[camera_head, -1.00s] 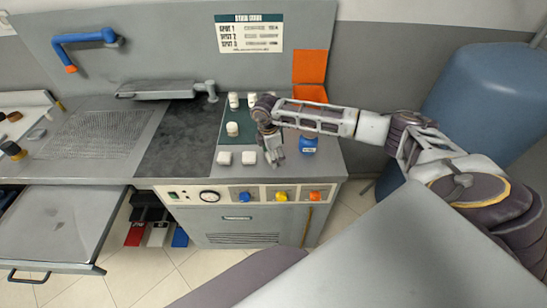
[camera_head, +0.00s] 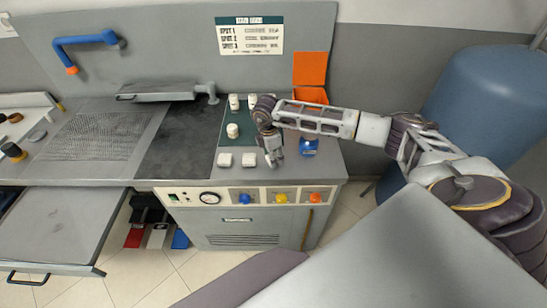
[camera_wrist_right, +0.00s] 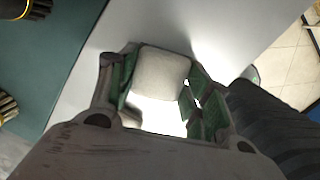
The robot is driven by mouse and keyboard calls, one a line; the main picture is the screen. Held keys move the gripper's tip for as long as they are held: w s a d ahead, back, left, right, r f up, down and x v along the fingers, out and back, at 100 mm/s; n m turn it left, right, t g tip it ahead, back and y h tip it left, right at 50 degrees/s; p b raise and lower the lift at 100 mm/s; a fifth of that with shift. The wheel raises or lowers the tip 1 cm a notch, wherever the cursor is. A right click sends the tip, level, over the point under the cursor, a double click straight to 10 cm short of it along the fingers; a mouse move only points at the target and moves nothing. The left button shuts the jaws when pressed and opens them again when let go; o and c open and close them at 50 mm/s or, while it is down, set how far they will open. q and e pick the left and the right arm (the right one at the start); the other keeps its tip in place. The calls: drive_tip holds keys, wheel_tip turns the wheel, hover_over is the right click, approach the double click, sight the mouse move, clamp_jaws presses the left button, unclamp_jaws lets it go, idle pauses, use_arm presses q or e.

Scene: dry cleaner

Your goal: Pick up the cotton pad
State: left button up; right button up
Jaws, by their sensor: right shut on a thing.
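A white, rounded-square cotton pad (camera_wrist_right: 160,73) sits between the green-lined fingers of my right gripper (camera_wrist_right: 158,88) in the right wrist view. The gripper is shut on it. In the head view my right gripper (camera_head: 274,158) points down at the front right of the counter, and it hides the held pad there. Two more white pads lie to its left on the counter, a left one (camera_head: 225,160) and a nearer one (camera_head: 249,159). I cannot tell whether the held pad is clear of the surface. My left gripper is not in view.
A blue bottle (camera_head: 308,146) stands close to the right of the gripper. White containers (camera_head: 233,130) stand on the dark green mat (camera_head: 222,142), behind the pads. An orange bin (camera_head: 310,94) is at the back. A blue tank (camera_head: 480,95) stands at the right.

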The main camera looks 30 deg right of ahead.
wheel_tip(320, 180, up, 10)
drive_tip(key=b, duration=0.1)
drive_tip(key=shift+b, duration=0.4)
drive_tip(key=shift+o, duration=0.6)
drive_tip(key=shift+f, duration=0.1)
drive_tip(key=shift+c, duration=1.1)
drive_tip(key=shift+s+f, duration=0.1)
